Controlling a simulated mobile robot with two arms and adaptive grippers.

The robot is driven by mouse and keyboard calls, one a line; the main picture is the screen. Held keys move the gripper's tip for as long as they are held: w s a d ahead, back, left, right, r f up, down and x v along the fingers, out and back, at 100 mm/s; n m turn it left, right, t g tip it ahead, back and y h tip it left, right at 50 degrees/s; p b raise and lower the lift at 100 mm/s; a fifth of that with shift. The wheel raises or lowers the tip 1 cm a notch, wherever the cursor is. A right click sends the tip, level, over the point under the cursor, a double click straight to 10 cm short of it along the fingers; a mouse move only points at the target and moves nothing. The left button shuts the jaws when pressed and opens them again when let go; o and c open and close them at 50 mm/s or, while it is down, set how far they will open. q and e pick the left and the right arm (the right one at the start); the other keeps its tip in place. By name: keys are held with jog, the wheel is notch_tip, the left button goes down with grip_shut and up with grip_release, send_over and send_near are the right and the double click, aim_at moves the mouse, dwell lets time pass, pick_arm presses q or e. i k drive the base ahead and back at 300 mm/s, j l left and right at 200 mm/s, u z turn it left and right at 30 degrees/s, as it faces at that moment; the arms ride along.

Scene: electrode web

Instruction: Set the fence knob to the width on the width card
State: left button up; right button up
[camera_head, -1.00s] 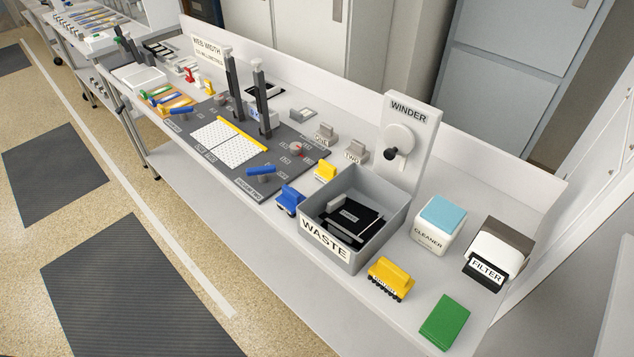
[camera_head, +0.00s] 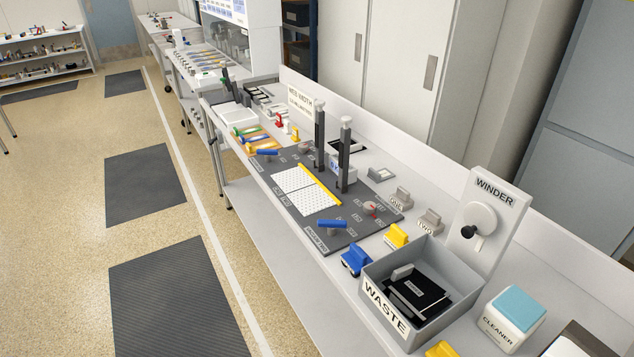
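The width card (camera_head: 300,104) stands against the back wall of the bench; it reads "WEB WIDTH", with a second line too small to read. A dark grey board (camera_head: 345,235) lies in front of it. A round knob with a red mark (camera_head: 370,208) sits at the board's right, with small labels around it. Another round knob (camera_head: 304,147) sits at the board's far end. I cannot tell which is the fence knob, nor read their settings. A yellow strip (camera_head: 320,185) lies along a white perforated plate (camera_head: 300,201). Neither gripper is in view.
Two dark posts (camera_head: 345,155) rise from the board. Blue handles (camera_head: 332,224) sit at its front. A grey waste bin (camera_head: 376,284), a winder (camera_head: 485,225) and a cleaner block (camera_head: 512,318) stand to the right.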

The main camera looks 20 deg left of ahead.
aim_at(370, 207)
jog(key=j+u, duration=0.1)
jog(key=j, duration=0.45)
jog(key=i+j, duration=0.1)
jog(key=j, duration=0.4)
jog(key=i+j+u, duration=0.15)
jog(key=j, duration=0.95)
jog(key=i+u, duration=0.05)
